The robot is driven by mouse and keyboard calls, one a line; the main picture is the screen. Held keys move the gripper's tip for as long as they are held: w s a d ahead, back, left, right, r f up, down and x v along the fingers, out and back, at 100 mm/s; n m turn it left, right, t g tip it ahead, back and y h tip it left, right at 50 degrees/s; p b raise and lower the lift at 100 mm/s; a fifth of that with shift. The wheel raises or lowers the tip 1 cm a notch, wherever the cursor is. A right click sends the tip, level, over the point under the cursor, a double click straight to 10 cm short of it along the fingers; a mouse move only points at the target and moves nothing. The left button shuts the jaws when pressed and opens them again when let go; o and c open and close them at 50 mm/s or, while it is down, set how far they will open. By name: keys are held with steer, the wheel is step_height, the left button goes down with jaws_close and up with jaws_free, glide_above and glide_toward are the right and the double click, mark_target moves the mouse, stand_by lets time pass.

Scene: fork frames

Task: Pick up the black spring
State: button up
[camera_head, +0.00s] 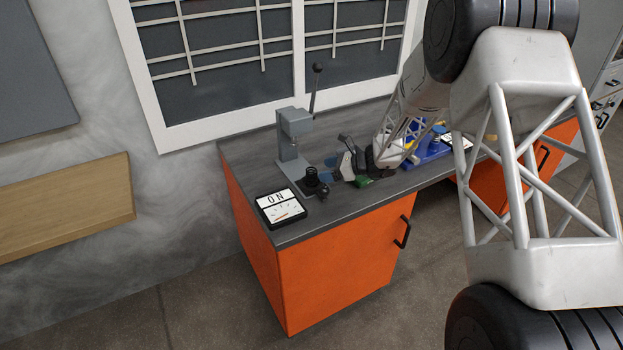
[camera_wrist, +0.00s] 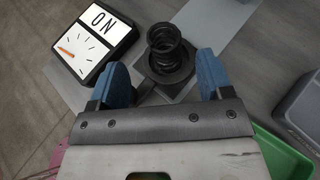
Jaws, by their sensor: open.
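The black spring (camera_wrist: 165,46) stands in the wrist view just beyond my fingertips, near the midline between them. It appears to rest on a dark square base (camera_wrist: 166,76). In the head view a small black coiled shape, which looks like the spring (camera_head: 312,177), is at the foot of the grey press. My gripper (camera_wrist: 164,72) is open with its two blue fingers apart and nothing between them that I can see gripped. In the head view my gripper (camera_head: 327,167) is low over the worktop, just right of the spring. The exact height gap is unclear.
The ON gauge (camera_wrist: 95,38) lies left of the spring. The grey lever press (camera_head: 292,140) stands close behind it on the dark worktop (camera_head: 345,205). A green tray (camera_wrist: 283,155) and a grey box (camera_wrist: 302,110) are at the right in the wrist view. Blue parts (camera_head: 432,150) stand farther right.

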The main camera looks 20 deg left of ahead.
mark_target(312, 171)
steer(key=shift+w+a+f, duration=0.1)
steer(key=shift+a+f, duration=0.05)
steer(key=shift+f, duration=0.05)
steer(key=shift+x, duration=1.1)
steer(key=shift+a, duration=0.2)
steer(key=shift+x, duration=2.6)
steer(key=shift+w+r, duration=0.1)
steer(key=shift+w, duration=0.05)
